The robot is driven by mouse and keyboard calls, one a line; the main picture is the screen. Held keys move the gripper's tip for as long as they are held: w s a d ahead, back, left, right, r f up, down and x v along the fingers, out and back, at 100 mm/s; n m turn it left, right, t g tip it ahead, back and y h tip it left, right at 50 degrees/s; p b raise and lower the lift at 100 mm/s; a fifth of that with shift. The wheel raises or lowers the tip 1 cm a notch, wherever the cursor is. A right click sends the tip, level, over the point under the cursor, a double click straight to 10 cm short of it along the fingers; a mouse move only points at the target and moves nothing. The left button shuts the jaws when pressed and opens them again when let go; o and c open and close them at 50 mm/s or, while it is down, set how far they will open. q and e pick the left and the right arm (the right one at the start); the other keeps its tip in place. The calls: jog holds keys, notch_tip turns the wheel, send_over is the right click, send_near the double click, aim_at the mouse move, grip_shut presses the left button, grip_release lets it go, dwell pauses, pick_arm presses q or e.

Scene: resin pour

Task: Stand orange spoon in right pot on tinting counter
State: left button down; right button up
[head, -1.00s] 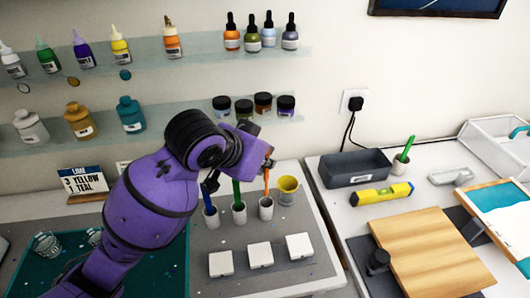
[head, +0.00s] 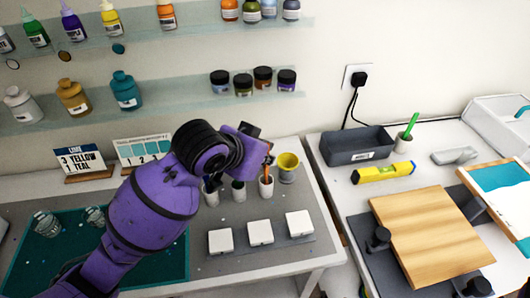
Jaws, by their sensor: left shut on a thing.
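The orange spoon (head: 267,171) is upright, with its lower end at the mouth of the right white pot (head: 266,188) on the tinting counter (head: 325,232). My left gripper (head: 267,157) is above that pot, shut on the upper part of the orange spoon. The arm and gripper hide most of the spoon's top. The middle pot (head: 238,191) and the left pot (head: 211,195) stand to the left in a row. Their tops are partly covered by my gripper. I cannot tell whether the spoon touches the pot's bottom. My right gripper is out of view.
A yellow cup (head: 287,168) stands close to the right pot. Several white blocks (head: 260,233) lie in front of the pots. A gap separates this counter from the right bench, with a dark tray (head: 357,148) and yellow level (head: 383,173). Shelves with bottles hang behind.

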pick_arm(q)
jog(key=c, duration=1.9)
grip_release()
jog(key=shift+o, duration=0.2)
jog(key=v, duration=0.7)
jog(key=shift+s+r, duration=0.15)
jog(key=shift+r, duration=0.05)
jog(key=shift+a, duration=0.1)
